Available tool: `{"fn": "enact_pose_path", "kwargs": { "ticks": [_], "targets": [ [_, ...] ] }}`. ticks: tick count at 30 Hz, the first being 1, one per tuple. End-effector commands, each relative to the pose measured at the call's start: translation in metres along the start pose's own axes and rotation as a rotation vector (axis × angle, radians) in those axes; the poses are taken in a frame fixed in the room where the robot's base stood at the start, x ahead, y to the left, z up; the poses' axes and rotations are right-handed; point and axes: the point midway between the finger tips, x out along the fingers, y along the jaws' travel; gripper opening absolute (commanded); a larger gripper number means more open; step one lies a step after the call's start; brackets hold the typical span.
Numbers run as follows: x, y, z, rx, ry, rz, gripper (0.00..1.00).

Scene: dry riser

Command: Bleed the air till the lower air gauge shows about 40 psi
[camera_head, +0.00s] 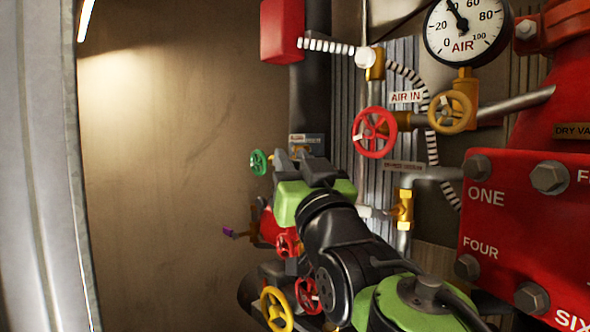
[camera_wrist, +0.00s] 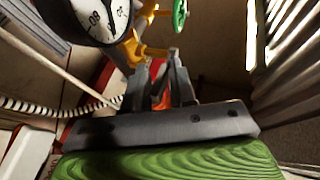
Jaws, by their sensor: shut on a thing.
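My gripper (camera_head: 303,168) reaches away from me, beside a small green handwheel (camera_head: 258,162), which also shows in the wrist view (camera_wrist: 180,14). In the wrist view, my gripper's fingers (camera_wrist: 168,68) are shut at a yellow brass valve part (camera_wrist: 150,52). The exact hold is hidden in the head view. A white-faced gauge (camera_wrist: 100,22) is partly cut off at the wrist view's top left; its numbers look turned over and I cannot read its needle surely.
A red handwheel (camera_head: 374,132) and a brass handwheel (camera_head: 451,112) stand right of my gripper. Red and yellow wheels (camera_head: 277,308) sit below. A red bolted housing (camera_head: 535,230) fills the right. The wall (camera_head: 170,180) at left is bare behind a grey door edge (camera_head: 45,170).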

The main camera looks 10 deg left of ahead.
Motion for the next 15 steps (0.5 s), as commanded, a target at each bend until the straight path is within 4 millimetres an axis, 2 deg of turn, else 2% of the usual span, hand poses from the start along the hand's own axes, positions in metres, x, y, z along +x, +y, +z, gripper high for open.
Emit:
{"fn": "enact_pose_path", "kwargs": {
  "ticks": [6, 15],
  "targets": [
    [-0.008, 0.0, 0.011, 0.047, 0.142, 0.019, 0.0],
    [-0.008, -0.001, 0.018, 0.121, 0.327, 0.049, 0.0]
  ]
}}
